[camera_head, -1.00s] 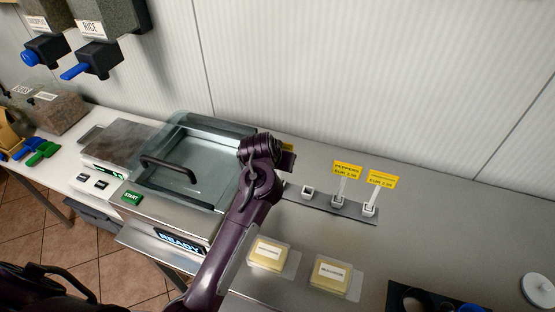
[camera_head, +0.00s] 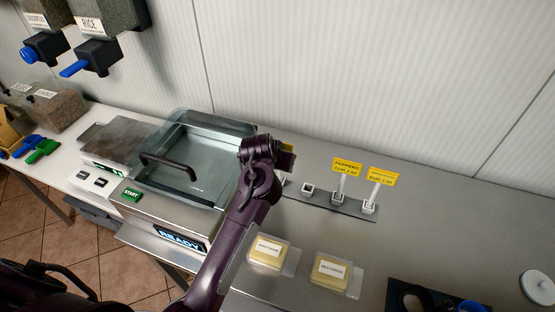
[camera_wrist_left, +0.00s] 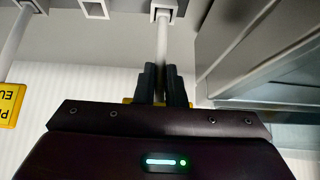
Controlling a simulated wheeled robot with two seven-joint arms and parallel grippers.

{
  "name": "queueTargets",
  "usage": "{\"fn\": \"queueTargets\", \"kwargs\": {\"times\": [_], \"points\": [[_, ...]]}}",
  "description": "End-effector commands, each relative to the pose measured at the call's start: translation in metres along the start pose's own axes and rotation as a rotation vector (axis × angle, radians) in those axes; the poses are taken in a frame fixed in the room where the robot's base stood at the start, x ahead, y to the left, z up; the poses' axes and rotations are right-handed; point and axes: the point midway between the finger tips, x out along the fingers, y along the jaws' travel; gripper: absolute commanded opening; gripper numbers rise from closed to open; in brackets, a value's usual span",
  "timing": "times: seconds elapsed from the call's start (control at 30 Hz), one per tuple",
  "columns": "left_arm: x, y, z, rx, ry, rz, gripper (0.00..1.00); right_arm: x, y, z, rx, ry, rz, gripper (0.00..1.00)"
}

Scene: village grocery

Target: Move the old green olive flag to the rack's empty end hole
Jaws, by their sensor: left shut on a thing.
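The rack (camera_head: 323,200) is a grey strip with square white holders on the metal counter. My left gripper (camera_head: 287,160) is at its left end, shut on a yellow flag's white stem, which shows in the left wrist view (camera_wrist_left: 162,45). The stem's foot is at the end holder (camera_wrist_left: 164,9); I cannot tell how deep it sits. The flag's face is mostly hidden by the fingers, so its text is unreadable. The holder beside it (camera_head: 308,189) is empty. A PEPPERS flag (camera_head: 347,165) and another yellow flag (camera_head: 382,176) stand in the right holders. My right gripper is out of view.
Two labelled tubs (camera_head: 268,252) (camera_head: 330,271) sit in front of the rack. A glass-lidded machine (camera_head: 185,175) reading READY stands close left of my arm. A dark tray (camera_head: 397,290) and a white lid (camera_head: 539,289) are at the right. The counter right of the rack is clear.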

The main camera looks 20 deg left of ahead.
Motion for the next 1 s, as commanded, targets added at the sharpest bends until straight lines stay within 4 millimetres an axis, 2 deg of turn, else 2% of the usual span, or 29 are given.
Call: {"fn": "queueTargets", "kwargs": {"times": [0.67,0.7,0.83,0.87,1.0], "points": [[0.0035,-0.0001,0.0029,-0.001,-0.001,0.000,0.00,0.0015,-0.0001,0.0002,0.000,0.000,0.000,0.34],[0.0031,-0.0001,0.0024,-0.001,0.000,0.000,0.15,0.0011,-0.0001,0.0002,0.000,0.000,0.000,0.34],[0.0030,-0.0001,0.0023,0.000,0.000,0.000,0.32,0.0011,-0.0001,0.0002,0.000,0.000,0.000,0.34],[0.0030,-0.0001,0.0023,0.000,0.000,0.000,0.35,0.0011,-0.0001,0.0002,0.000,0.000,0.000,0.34],[0.0029,0.0000,0.0022,0.000,0.000,0.000,0.35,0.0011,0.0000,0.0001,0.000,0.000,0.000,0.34]]}}
